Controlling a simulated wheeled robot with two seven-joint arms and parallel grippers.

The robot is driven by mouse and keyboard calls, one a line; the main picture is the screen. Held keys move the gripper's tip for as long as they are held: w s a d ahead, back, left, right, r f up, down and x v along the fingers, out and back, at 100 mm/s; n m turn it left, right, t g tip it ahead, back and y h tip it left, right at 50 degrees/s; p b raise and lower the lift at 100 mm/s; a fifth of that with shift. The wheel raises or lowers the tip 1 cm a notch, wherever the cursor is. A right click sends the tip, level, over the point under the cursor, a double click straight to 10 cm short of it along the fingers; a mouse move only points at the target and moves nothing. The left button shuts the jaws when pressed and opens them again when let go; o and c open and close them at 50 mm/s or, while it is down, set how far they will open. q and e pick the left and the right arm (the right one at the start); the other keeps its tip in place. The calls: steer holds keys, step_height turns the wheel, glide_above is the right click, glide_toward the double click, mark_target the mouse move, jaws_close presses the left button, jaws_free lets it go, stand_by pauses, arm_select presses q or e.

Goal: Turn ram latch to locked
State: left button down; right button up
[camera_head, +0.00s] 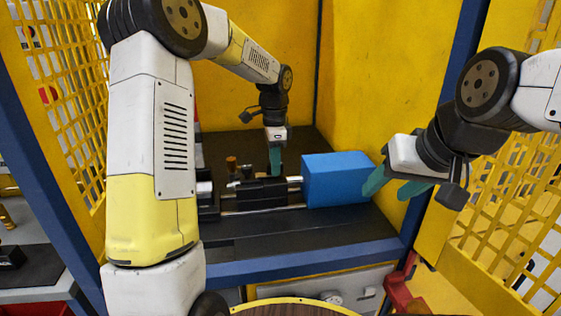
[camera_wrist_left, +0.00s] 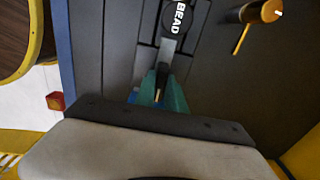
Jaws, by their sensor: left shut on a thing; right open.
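My left gripper (camera_head: 275,172) reaches down from above onto the dark machine (camera_head: 255,193) on the black bench. Its teal fingers are shut on a small dark part with a brass-coloured tip, which looks like the ram latch (camera_wrist_left: 158,94). In the left wrist view the closed fingers (camera_wrist_left: 161,100) hide most of this part, so its turned position is unclear. My right gripper (camera_head: 395,186) is open and empty, in front of the right end of the blue block.
A blue block (camera_head: 337,179) sits at the machine's right end. A copper-coloured piece (camera_head: 231,163) stands at the machine's left; a brass-coloured handle (camera_wrist_left: 256,14) shows in the left wrist view. Yellow walls and mesh (camera_head: 60,90) enclose the bench. The bench front (camera_head: 300,235) is clear.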

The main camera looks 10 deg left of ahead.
arm_select(q)
steer(key=shift+r, duration=0.1)
stand_by(0.4)
steer(key=c, duration=1.4)
jaws_free()
step_height(320, 180, up, 7)
steer(key=shift+f, duration=0.15)
steer(key=shift+r, duration=0.5)
steer(key=shift+r, duration=0.1)
steer(key=s+a+r+n+t, duration=0.1)
steer(key=s+a+r+n, duration=0.15)
steer(key=s, duration=0.35)
steer(key=s+a+r+n+t, duration=0.1)
steer(key=s+r+n+t, duration=0.1)
steer(key=s+r+n, duration=0.3)
steer(key=s+a+f+n+t+h, duration=0.1)
steer(key=s+n, duration=0.5)
steer(key=s, duration=0.9)
step_height(320, 180, down, 3)
steer(key=shift+s+a+n+t+h, duration=0.15)
steer(key=shift+n+t+h, duration=0.35)
steer(key=shift+t, duration=0.6)
